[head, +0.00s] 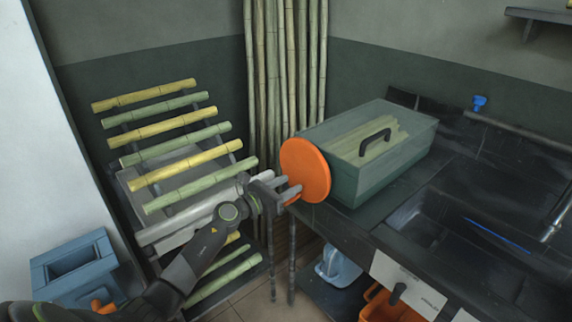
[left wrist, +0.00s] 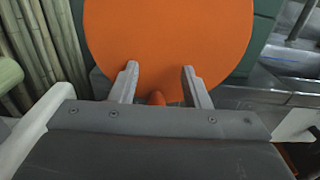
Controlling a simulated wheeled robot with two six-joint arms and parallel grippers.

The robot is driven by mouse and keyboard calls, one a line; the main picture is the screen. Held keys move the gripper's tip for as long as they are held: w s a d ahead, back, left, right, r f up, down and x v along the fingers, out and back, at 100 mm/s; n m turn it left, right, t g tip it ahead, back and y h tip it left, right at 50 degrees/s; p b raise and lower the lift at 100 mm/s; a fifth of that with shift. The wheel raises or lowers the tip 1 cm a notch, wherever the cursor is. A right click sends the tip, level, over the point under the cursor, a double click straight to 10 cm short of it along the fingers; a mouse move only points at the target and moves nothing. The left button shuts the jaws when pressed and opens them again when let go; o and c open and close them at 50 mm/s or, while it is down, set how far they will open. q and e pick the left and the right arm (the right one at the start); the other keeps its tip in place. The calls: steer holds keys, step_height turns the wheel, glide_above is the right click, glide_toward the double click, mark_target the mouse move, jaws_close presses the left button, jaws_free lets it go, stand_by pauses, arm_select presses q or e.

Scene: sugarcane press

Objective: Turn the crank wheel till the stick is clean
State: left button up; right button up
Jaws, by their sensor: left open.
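The crank wheel (head: 308,168) is a flat orange disc on the left end of a translucent green press box (head: 398,170). It fills the top of the left wrist view (left wrist: 170,45). A small orange knob (left wrist: 157,98) shows low on the wheel, between my left gripper's fingers. My left gripper (head: 288,187) is open at the lower left of the wheel, its fingers (left wrist: 160,70) on either side of the knob. I cannot tell whether they touch it. Yellow-green sticks (head: 368,138) show dimly inside the box; whether any is clean cannot be told. My right gripper is not in view.
A rack of yellow and green canes (head: 185,175) stands at the left, and tall canes (head: 285,70) lean in the corner. A dark counter (head: 345,222) with a sink lies right. A blue bin (head: 75,262) and a blue jug (head: 340,268) stand lower.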

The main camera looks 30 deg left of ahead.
mark_target(300, 166)
arm_select(q)
steer(key=shift+r+p, duration=1.7)
steer(key=shift+r, duration=0.55)
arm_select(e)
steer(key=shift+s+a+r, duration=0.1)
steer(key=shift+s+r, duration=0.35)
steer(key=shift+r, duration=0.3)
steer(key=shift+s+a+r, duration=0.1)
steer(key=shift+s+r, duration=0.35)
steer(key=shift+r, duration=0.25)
arm_select(q)
steer(key=shift+c, duration=0.3)
